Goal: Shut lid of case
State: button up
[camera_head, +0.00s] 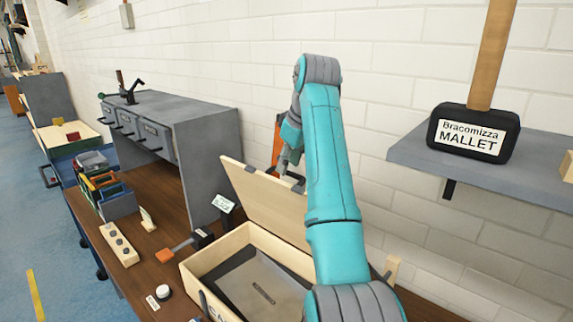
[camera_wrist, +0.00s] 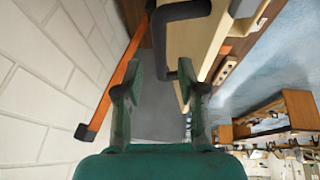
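The case (camera_head: 215,257) is a pale wooden box on the brown workbench, with a grey panel inside. Its wooden lid (camera_head: 255,197) stands open, tilted up towards the wall. My gripper (camera_head: 291,160) is behind the lid's upper edge, on the wall side, partly hidden by my arm. In the wrist view my gripper (camera_wrist: 160,78) is open, with nothing held between its fingers. The pale lid (camera_wrist: 193,35), with a dark handle (camera_wrist: 180,14), lies close to the right finger; I cannot tell whether they touch.
An orange bar (camera_wrist: 118,95) stands near the wall, left of the fingers. A grey drawer cabinet (camera_head: 190,120) stands left of the case. A shelf (camera_head: 400,153) with a mallet (camera_head: 480,128) is at the right.

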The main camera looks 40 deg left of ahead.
jog(key=shift+x, duration=0.75)
grip_shut()
jog(key=shift+s, duration=0.15)
